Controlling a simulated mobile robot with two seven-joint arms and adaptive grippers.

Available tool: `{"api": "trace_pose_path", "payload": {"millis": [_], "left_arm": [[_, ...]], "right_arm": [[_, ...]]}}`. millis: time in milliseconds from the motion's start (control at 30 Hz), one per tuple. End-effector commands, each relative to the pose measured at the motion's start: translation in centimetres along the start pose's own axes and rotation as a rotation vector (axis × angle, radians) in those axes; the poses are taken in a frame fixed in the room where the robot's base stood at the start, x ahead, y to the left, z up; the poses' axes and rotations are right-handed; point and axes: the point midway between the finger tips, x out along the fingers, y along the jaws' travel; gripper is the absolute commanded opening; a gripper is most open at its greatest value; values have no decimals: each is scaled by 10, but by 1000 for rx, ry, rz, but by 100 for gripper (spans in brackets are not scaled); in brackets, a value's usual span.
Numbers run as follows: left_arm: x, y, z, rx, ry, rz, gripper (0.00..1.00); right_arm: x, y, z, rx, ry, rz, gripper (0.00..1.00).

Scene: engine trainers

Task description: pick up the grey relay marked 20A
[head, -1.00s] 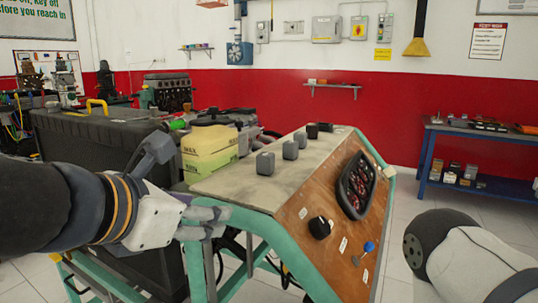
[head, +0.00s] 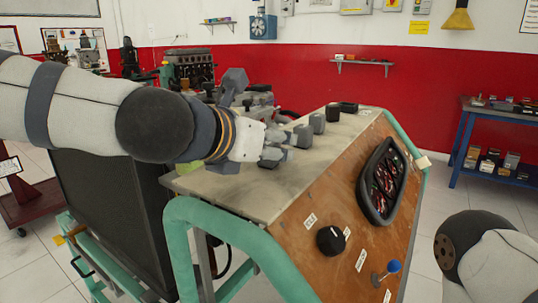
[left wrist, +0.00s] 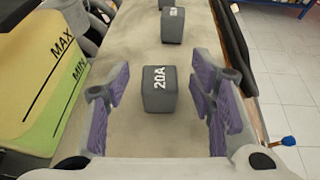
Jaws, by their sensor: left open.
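The grey relay marked 20A (left wrist: 160,92) stands on the panel's top in the left wrist view, its white label facing up. My left gripper (left wrist: 164,88) is open, with its purple-padded fingers on either side of the relay and gaps showing on both sides. In the head view the left gripper (head: 274,148) is over the near end of the row and largely hides this relay. Other grey relays (head: 302,136) stand farther along the row; one also shows in the left wrist view (left wrist: 173,25). My right gripper is not in view.
The relays stand on the beige top (head: 245,196) of a green-framed trainer. Its sloping wooden face has a gauge cluster (head: 382,181), a black knob (head: 330,239) and a blue-tipped lever (head: 393,267). A yellow-green container (left wrist: 40,75) is left of the relay.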

Motion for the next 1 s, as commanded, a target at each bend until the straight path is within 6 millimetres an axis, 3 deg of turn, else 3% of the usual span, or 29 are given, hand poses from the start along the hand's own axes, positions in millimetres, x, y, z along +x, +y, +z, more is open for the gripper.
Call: {"api": "trace_pose_path", "payload": {"millis": [200, 433, 767, 967, 1000], "left_arm": [[1, 0, 2, 2, -3, 0, 50], [1, 0, 2, 2, -3, 1, 0], [0, 0, 4, 2, -3, 2, 0], [-16, -1, 38, 6, -16, 6, 0], [-27, 2, 44, 5, -17, 6, 0]], "right_arm": [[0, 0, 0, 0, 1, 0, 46], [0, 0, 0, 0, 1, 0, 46], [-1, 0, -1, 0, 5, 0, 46], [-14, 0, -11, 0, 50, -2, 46], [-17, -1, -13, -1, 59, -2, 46]]}}
